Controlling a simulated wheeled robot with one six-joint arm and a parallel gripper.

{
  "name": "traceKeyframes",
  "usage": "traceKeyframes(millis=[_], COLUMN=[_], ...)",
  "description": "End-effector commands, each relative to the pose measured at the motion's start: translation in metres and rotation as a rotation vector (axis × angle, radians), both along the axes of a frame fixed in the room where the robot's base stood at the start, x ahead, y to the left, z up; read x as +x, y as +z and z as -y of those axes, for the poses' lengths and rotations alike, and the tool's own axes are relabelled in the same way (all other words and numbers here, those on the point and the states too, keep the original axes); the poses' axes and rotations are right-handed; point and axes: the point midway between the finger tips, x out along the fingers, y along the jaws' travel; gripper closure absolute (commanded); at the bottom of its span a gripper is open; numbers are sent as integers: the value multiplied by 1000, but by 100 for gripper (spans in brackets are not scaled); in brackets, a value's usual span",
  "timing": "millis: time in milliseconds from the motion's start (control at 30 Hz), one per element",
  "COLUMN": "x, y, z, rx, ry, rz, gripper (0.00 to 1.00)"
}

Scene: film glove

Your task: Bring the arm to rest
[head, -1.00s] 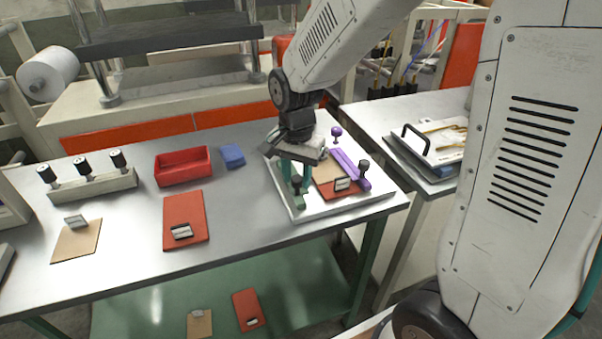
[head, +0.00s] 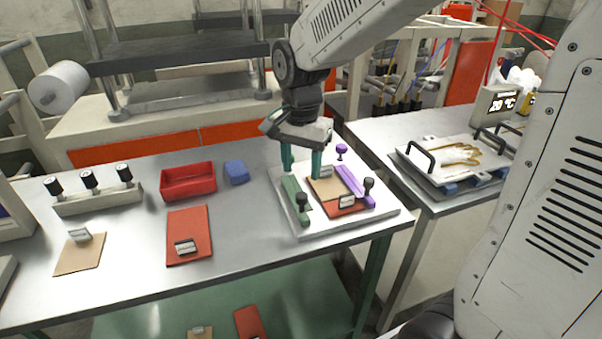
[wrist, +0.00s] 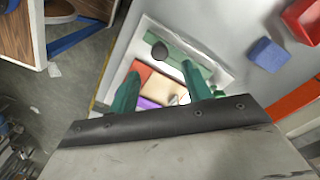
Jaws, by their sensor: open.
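My gripper (head: 302,162) hangs from my arm above the back of a white board (head: 345,229) on the metal table. Its two green fingers are apart with nothing held between them. On the board are a green bar (head: 292,190), a purple bar (head: 349,180), dark knobs, a tan plate (head: 324,192) and a red plate (head: 341,209), each plate with a small metal clip. In the wrist view the green fingers (wrist: 158,92) spread over the same board, the tan plate (wrist: 160,90) showing between them. The fingertips appear above the board, but the exact height is unclear.
A red bin (head: 188,182), a blue block (head: 237,171), a red plate (head: 187,236) and a tan plate (head: 79,254) lie left on the table. A side table at right carries a handled tray with a glove (head: 455,156). A press stands behind.

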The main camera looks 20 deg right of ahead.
Motion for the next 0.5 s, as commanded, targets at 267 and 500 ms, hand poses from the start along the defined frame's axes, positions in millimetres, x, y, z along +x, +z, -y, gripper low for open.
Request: traceKeyframes(millis=[267, 500], x=[0, 0], y=[0, 0], z=[0, 0], rx=[0, 0], ry=[0, 25], rz=[0, -1], gripper=[51, 51])
